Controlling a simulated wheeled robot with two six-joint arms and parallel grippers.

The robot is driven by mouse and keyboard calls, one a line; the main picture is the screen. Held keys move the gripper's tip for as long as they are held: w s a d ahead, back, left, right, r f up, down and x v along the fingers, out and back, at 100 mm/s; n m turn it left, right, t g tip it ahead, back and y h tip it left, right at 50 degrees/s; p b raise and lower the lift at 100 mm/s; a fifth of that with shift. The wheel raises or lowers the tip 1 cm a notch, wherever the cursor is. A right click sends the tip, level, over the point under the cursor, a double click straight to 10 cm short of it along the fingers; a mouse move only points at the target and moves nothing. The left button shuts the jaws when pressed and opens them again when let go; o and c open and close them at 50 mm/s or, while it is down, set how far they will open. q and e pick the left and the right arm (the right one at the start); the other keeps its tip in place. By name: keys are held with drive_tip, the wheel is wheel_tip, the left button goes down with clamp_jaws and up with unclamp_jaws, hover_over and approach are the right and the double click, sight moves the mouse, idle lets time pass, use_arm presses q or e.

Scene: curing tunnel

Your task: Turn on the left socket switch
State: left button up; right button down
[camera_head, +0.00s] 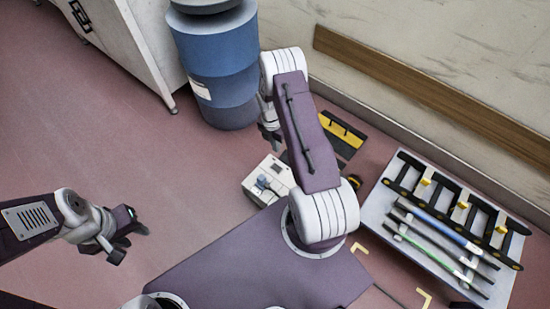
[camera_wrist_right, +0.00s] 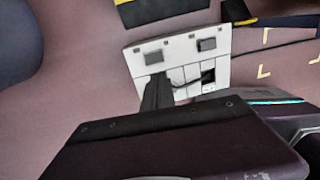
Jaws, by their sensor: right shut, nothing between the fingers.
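Whether either switch is on cannot be told. My right gripper (camera_head: 271,137) is shut and empty, beyond the box in the head view. A dark finger (camera_wrist_right: 157,95) overlaps the panel's lower left. My left gripper (camera_head: 128,240) is open and empty, far left of the box.
A blue barrel (camera_head: 220,70) stands close behind my right gripper. A yellow-and-black case (camera_head: 342,130) lies near the wall. A grey rack tray (camera_head: 375,215) with rods stands at right. The floor at left is clear.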

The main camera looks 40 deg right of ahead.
sight(279, 169)
drive_tip(key=shift+f, duration=0.25)
drive_tip(key=f+b, duration=0.3)
drive_tip(key=f, duration=0.1)
drive_tip(key=s+f+b, duration=0.1)
drive_tip(key=f+b, duration=0.2)
drive_tip(key=f, duration=0.2)
drive_tip(key=f+b, duration=0.3)
drive_tip(key=f, duration=0.1)
drive_tip(key=shift+s+d+f, duration=0.2)
drive_tip(key=shift+s+f, duration=0.1)
drive_tip(key=shift+s, duration=0.15)
drive_tip(key=shift+f, duration=0.2)
drive_tip(key=shift+w+a+r, duration=0.15)
drive_tip(key=shift+w+r, duration=0.1)
drive_tip(key=shift+w, duration=0.55)
